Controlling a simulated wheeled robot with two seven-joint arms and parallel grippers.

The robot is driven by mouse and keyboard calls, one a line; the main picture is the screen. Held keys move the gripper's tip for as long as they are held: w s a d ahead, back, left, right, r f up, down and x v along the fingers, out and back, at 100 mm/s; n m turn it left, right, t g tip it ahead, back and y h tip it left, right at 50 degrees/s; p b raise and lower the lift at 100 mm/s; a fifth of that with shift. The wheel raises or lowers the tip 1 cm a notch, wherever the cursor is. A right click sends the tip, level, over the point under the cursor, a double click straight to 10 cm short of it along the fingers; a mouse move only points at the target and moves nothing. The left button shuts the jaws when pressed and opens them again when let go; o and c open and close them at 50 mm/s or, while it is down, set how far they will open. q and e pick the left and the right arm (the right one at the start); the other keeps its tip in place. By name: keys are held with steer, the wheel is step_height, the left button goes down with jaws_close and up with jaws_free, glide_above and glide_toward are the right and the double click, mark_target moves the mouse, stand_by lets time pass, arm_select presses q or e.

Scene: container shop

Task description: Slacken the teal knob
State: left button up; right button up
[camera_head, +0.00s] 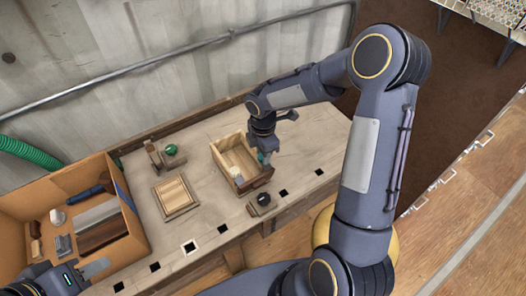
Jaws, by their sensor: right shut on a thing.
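The teal knob (261,157) is a small bit of teal at the right edge of an open wooden box (222,160) on the workbench. My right gripper (264,154) points down over it and is shut on it; the fingers hide most of the knob. A dark brown piece (257,182) is at the front end of the box, just below the gripper. My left gripper (92,271) is low at the left by the cardboard box, apart from the knob; its jaw opening is not clear.
A wooden device with a green knob (171,150) stands behind a slatted wooden block (174,194). A black knob (263,199) sits near the bench's front edge. A cardboard box (140,236) holds tools and boards. Bare bench (322,132) lies to the right.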

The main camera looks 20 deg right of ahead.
stand_by(0.4)
steer(key=o, duration=1)
step_height(320, 180, up, 8)
steer(key=shift+f+b, duration=0.2)
steer(key=shift+b, duration=0.15)
steer(key=shift+r, duration=0.1)
